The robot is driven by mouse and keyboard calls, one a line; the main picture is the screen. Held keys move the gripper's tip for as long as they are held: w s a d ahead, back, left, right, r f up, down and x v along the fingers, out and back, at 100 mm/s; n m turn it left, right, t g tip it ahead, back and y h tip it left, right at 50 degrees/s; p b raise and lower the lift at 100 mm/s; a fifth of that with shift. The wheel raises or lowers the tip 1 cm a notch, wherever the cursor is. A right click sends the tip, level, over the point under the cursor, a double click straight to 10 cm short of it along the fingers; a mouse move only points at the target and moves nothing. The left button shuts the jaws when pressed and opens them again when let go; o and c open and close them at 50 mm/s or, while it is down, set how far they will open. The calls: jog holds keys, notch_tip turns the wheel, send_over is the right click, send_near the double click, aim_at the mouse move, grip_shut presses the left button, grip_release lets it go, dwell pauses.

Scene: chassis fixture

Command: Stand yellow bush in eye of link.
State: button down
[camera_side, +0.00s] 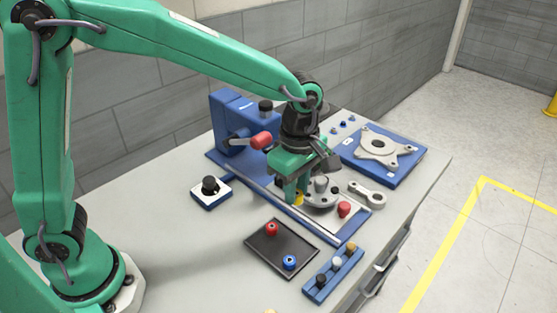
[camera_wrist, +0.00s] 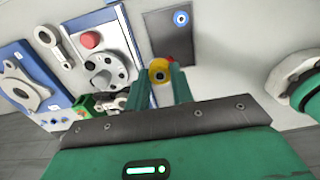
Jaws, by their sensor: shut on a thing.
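My gripper (camera_side: 296,196) is shut on the yellow bush (camera_side: 298,199) and points down beside the front of the blue fixture. In the wrist view the yellow bush (camera_wrist: 159,72) sits between my two fingertips (camera_wrist: 160,80), with its bore showing. The bush is well apart from the link.
A dark tray (camera_side: 279,243) holds a red bush (camera_side: 271,229) and a blue bush (camera_side: 289,262). A grey round part with a post (camera_side: 320,186) and a red knob (camera_side: 344,209) stand near my gripper. A blue rack (camera_side: 333,275) and a black-knobbed box (camera_side: 210,188) stand nearby.

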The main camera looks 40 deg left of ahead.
jog(key=r, duration=0.2)
jog(key=w+r, duration=0.1)
jog(key=shift+a, duration=0.25)
jog(key=w+a, duration=1.2)
jog(key=shift+w+a+f, duration=0.1)
jog(key=shift+a+f, duration=0.05)
jog(key=shift+f, duration=2.35)
jog(key=shift+f, duration=0.25)
jog(key=shift+f, duration=2.05)
jog(key=shift+f, duration=1)
